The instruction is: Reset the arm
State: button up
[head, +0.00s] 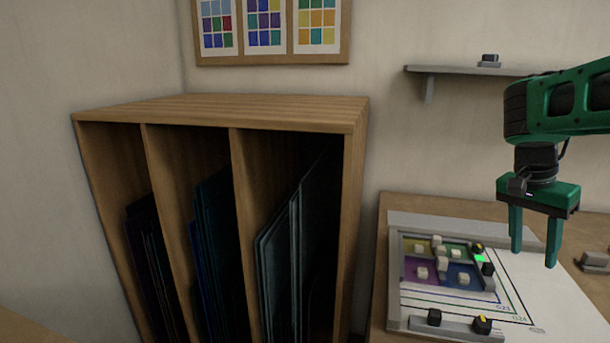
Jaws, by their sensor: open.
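My gripper (534,240) hangs from the green arm (560,105) at the right of the head view. Its two green fingers point down and stand apart, with nothing between them. It is above the right part of the white work board (560,307). Left of the fingers lies a grey frame (395,295) around coloured glass panes, among them a purple one (411,276) and a blue one (456,271). Several small whitish blocks sit on the panes. A bright green light patch (480,258) shows near the frame's right side.
A wooden rack (355,160) with upright dark glass sheets (270,262) stands at the left. A grey wall shelf (450,70) is behind my arm. A pattern board (272,60) hangs above the rack. A small grey object (594,259) lies at the right edge.

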jog(key=s+a+f+n+y, duration=0.1)
jog(key=s+a+f+n, duration=0.1)
jog(key=s, duration=0.5)
jog(key=s+a+f+n+y, duration=0.1)
jog(key=s+f+n, duration=0.1)
jog(key=s+f, duration=0.2)
jog(key=s+a+f+n+y, duration=0.1)
jog(key=s+a+f+n, duration=0.1)
jog(key=s, duration=0.8)
jog(key=shift+a+f+n, duration=0.3)
jog(key=shift+f+n, duration=0.1)
jog(key=shift+f, duration=0.15)
jog(key=shift+w+f, duration=0.25)
jog(key=shift+w, duration=0.3)
